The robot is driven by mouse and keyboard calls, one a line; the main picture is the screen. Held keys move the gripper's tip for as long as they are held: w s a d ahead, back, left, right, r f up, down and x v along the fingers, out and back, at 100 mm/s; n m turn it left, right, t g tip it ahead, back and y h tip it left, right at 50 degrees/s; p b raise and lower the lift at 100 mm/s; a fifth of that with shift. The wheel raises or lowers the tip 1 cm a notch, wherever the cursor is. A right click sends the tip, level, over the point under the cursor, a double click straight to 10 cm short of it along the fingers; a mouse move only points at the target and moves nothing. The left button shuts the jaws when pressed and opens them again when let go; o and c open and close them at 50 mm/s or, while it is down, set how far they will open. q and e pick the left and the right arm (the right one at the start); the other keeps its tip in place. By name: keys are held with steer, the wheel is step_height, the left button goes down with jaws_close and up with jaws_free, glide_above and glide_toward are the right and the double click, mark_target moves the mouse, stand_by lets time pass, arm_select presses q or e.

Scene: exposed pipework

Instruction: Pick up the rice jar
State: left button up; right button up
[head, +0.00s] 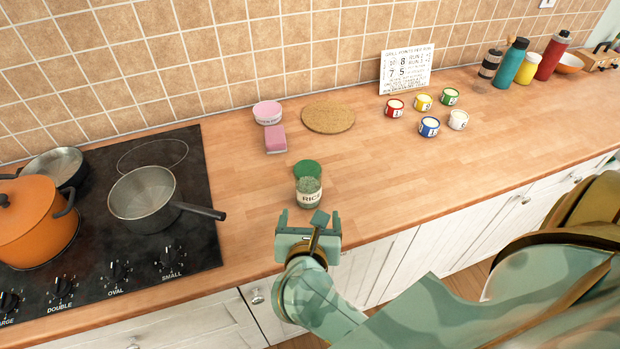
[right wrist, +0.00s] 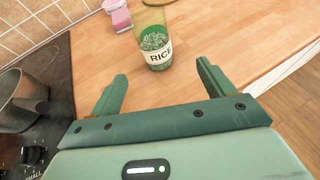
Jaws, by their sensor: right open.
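My right gripper (head: 308,222) is at the counter's front edge, just on the near side of the jar. In the right wrist view its two fingers (right wrist: 160,85) are spread apart with nothing between them. The jar is apart from the fingers. My left gripper is not in view.
Left of the jar, a saucepan (head: 143,198) on the black hob (head: 190,245) points its handle toward it. Several small tins (head: 429,127) stand right; the counter between is clear.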

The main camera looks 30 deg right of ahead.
mark_target(309, 194)
steer(key=x, duration=0.2)
steer(key=b+x, duration=0.1)
steer(key=x, duration=0.1)
steer(key=b+x, duration=0.1)
steer(key=x, duration=0.1)
steer(key=shift+w+a+f, duration=0.1)
steer(key=shift+w+f, duration=0.15)
steer(key=shift+w, duration=0.1)
steer(key=b+x, duration=0.1)
steer(key=x, duration=0.2)
steer(key=shift+w+r+b, duration=0.15)
steer(key=shift+w+b, duration=0.1)
steer(key=shift+b, duration=0.15)
steer(key=b+x, duration=0.2)
steer(key=x, duration=0.2)
steer(key=shift+w+r, duration=0.1)
steer(key=shift+w, duration=0.2)
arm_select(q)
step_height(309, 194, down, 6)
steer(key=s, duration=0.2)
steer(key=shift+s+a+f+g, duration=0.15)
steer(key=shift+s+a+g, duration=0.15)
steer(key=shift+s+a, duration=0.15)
arm_select(e)
steer(key=shift+s+r, duration=0.1)
steer(key=c, duration=1.4)
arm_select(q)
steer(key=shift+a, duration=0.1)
